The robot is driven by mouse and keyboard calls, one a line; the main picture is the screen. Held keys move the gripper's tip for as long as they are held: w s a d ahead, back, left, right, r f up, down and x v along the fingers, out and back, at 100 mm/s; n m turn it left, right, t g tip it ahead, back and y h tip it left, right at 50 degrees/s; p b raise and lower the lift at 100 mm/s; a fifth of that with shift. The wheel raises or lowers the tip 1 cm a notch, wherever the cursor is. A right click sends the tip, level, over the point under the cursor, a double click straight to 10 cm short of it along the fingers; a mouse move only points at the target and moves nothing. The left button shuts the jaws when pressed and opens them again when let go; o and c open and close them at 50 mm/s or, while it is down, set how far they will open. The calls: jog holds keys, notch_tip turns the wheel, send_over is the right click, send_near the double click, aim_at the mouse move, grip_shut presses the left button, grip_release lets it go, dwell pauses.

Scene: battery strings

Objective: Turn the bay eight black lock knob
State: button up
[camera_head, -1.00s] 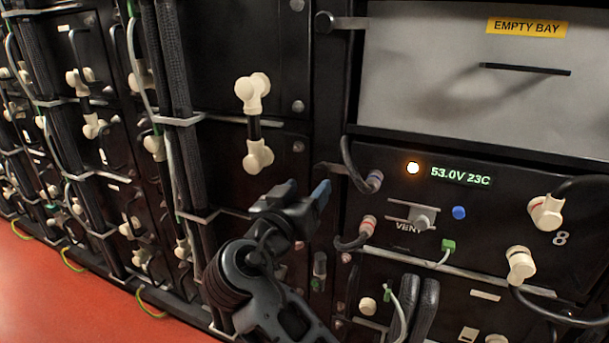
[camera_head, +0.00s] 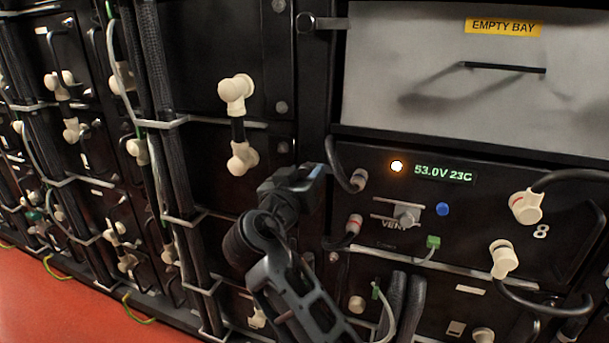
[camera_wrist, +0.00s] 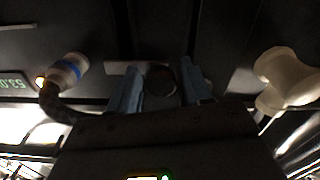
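Bay eight (camera_head: 470,235) is the black unit marked 8, with a lit "53.0V 23C" display (camera_head: 443,173). Its round black lock knob (camera_wrist: 161,80) shows in the wrist view on a flat metal strip (camera_wrist: 122,69), between the two fingers of my gripper (camera_wrist: 160,90). The fingers stand apart on either side of the knob; I cannot tell whether they touch it. In the head view my gripper (camera_head: 312,176) is at the left edge of bay eight and hides the knob.
A similar black knob (camera_head: 305,23) is at the upper left of the empty bay (camera_head: 420,60). A cable connector (camera_head: 358,180) is close right of my gripper. Cream connectors (camera_head: 241,158) are to its left. A grey vent knob (camera_head: 406,214) is on bay eight.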

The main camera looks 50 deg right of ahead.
jog(key=c, duration=0.8)
jog(key=shift+o, duration=0.2)
jog(key=shift+n, duration=0.3)
jog(key=n+p, duration=0.3)
jog(key=shift+r+n, duration=0.2)
jog(key=shift+n, duration=0.1)
jog(key=n+p, duration=0.4)
jog(key=shift+n, duration=0.3)
jog(key=n+p, duration=0.5)
jog(key=shift+s+r, duration=0.1)
jog(key=shift+n+p, duration=1.65)
jog(key=shift+n, duration=0.35)
jog(key=shift+f, duration=0.25)
